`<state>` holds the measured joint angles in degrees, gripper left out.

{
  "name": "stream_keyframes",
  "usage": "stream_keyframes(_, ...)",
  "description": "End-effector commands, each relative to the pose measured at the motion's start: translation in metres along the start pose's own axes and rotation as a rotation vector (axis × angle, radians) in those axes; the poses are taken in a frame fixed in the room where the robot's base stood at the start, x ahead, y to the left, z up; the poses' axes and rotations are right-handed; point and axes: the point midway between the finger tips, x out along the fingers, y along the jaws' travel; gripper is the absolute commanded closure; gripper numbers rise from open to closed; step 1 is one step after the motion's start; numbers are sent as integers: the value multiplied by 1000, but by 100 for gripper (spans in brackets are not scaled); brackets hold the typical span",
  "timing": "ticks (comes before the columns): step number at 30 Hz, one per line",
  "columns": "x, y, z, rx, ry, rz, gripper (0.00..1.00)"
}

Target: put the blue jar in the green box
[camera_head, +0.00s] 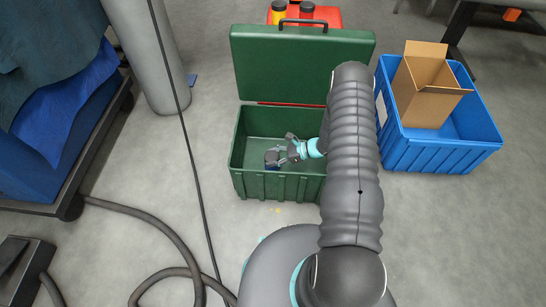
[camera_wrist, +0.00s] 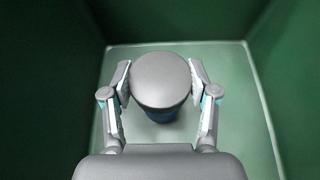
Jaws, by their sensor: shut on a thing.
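The green box (camera_head: 278,186) stands on the floor with its lid (camera_head: 290,65) open and tilted back. My gripper (camera_head: 275,157) is inside the box opening in the head view. The wrist view shows my gripper (camera_wrist: 161,88) shut on the blue jar (camera_wrist: 160,113), one finger on each side of its grey lid. The jar's blue body shows just below the lid. The green box's floor (camera_wrist: 222,75) and dark green walls surround it. I cannot tell whether the jar touches the box floor. In the head view the jar is small and mostly hidden by my gripper.
A blue crate (camera_head: 447,152) with an open cardboard box (camera_head: 424,88) stands right of the green box. A red container (camera_head: 333,16) is behind the lid. A grey column (camera_head: 150,55) and a cart (camera_head: 75,190) are at left. Hoses (camera_head: 150,222) lie on the floor.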

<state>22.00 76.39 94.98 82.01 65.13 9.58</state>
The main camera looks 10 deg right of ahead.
Motion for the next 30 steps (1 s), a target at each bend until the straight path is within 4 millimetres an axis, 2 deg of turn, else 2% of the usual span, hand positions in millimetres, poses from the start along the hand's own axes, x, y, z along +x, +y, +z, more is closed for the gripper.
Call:
stream_keyframes(10, 1, -1, -3, -2, -1, -1, 100)
stream_keyframes(11, 1, 0, -2, -1, 0, 0, 36)
stream_keyframes(13, 1, 0, -2, -1, 0, 0, 18)
stream_keyframes(14, 1, 0, -2, -1, 0, 0, 16)
stream_keyframes(26, -2, 0, 3, -1, 0, 0, 16)
stream_keyframes(30, -19, -1, 1, -1, 0, -3, 16)
